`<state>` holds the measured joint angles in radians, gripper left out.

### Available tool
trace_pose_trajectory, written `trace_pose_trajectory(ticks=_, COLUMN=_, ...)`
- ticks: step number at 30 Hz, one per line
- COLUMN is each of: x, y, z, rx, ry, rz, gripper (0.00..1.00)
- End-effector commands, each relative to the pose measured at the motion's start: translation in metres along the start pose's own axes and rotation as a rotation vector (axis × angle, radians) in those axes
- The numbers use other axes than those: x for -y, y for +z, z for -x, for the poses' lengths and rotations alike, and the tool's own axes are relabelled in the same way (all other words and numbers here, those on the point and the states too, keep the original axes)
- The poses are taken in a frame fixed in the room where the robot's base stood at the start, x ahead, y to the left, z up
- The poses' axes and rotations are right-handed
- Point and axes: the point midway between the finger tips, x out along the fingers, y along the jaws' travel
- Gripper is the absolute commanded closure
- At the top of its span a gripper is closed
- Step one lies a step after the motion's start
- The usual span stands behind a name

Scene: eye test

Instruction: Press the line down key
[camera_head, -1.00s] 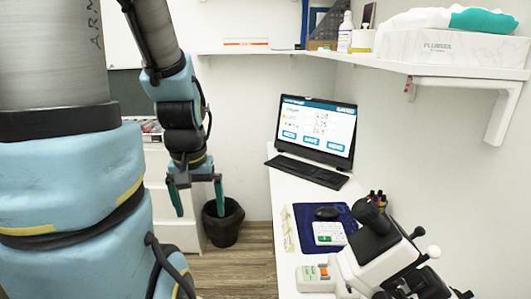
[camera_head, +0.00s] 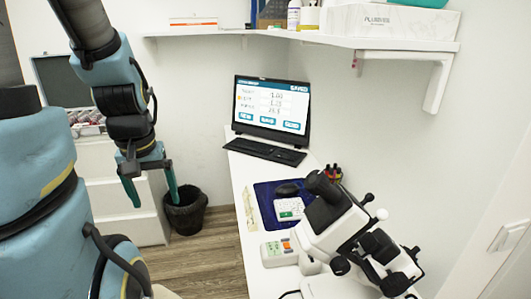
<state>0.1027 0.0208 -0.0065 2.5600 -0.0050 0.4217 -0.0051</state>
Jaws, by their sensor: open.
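A small white device (camera_head: 279,248) with orange and green keys lies on the white desk, left of the microscope. A white keypad (camera_head: 289,209) with a green key lies on the blue mat behind it. The key labels are too small to read, so I cannot tell which is the line down key. My gripper (camera_head: 151,187) hangs open and empty at the left, fingers pointing down, in front of the drawers and bin in the picture. It is well apart from the desk and both keyed devices.
A black-and-white microscope (camera_head: 335,222) stands close beside the device. A monitor (camera_head: 271,107) and black keyboard (camera_head: 265,151) are at the desk's far end. A dark mouse (camera_head: 287,189) lies on the blue mat (camera_head: 264,205). A black bin (camera_head: 186,211) stands on the floor.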

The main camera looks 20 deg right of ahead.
Motion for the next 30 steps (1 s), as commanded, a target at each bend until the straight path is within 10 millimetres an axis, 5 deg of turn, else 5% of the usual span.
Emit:
trace_pose_trajectory(ticks=22, x=0.0, y=0.0, z=0.0, rx=0.0, ry=0.0, rz=0.0, gripper=0.98)
trace_pose_trajectory(ticks=30, x=0.0, y=0.0, z=0.0, rx=0.0, ry=0.0, rz=0.0, gripper=1.0)
